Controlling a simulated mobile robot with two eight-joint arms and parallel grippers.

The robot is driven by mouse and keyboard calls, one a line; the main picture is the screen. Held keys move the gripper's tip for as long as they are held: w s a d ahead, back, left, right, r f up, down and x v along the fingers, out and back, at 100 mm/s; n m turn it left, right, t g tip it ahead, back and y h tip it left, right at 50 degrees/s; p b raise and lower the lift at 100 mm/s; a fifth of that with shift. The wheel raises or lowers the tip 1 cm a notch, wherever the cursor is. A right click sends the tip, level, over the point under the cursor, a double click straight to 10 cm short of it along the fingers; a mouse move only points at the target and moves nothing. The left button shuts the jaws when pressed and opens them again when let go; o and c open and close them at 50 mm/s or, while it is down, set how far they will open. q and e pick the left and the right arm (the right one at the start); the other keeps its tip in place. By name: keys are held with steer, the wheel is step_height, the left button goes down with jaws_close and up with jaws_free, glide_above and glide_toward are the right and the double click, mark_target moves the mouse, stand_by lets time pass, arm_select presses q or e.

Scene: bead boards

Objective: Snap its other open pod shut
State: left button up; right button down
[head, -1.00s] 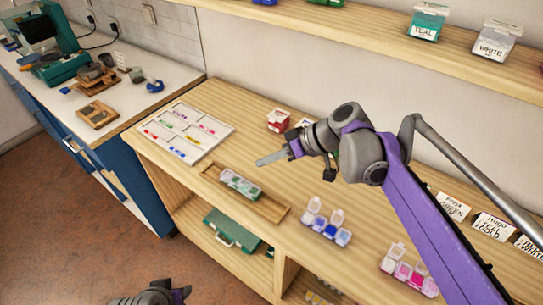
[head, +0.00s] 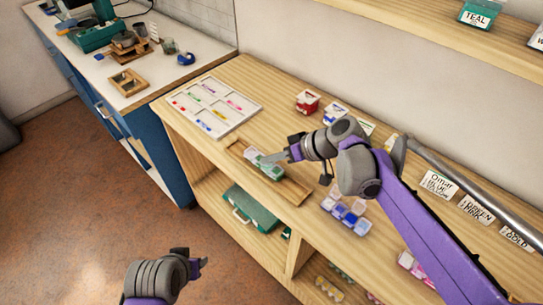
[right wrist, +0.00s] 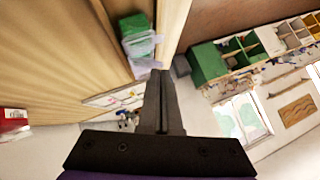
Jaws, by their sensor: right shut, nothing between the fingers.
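A strip of clear pods with green contents (head: 268,172) lies in a long wooden tray (head: 292,193) on the bench. My right gripper (head: 282,157) is shut and empty, its fingertips at or just above the strip's upper edge. Whether they touch it I cannot tell.
A white bead board (head: 232,123) with small coloured beads lies left of the tray. A blue and purple pod strip (head: 345,213) with raised lids stands to the right, a pink one (head: 412,264) beyond it. A red box (head: 307,102) and name cards (head: 438,186) stand behind.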

steer(key=shift+s+a+n+t+h+p, duration=0.4)
steer(key=shift+h+p, duration=0.1)
steer(key=shift+p, duration=0.1)
steer(key=shift+s+a+f+h, duration=0.1)
steer(key=shift+f+h, duration=0.15)
steer(key=shift+h, duration=0.05)
steer(key=shift+f+n+t+h+p, duration=0.15)
steer(key=shift+n+t+h+p, duration=0.15)
steer(key=shift+n+t, duration=0.1)
steer(key=shift+s+a+f, duration=0.15)
steer(key=shift+s+f, duration=0.05)
steer(key=shift+f, duration=0.15)
steer(key=shift+w, duration=0.1)
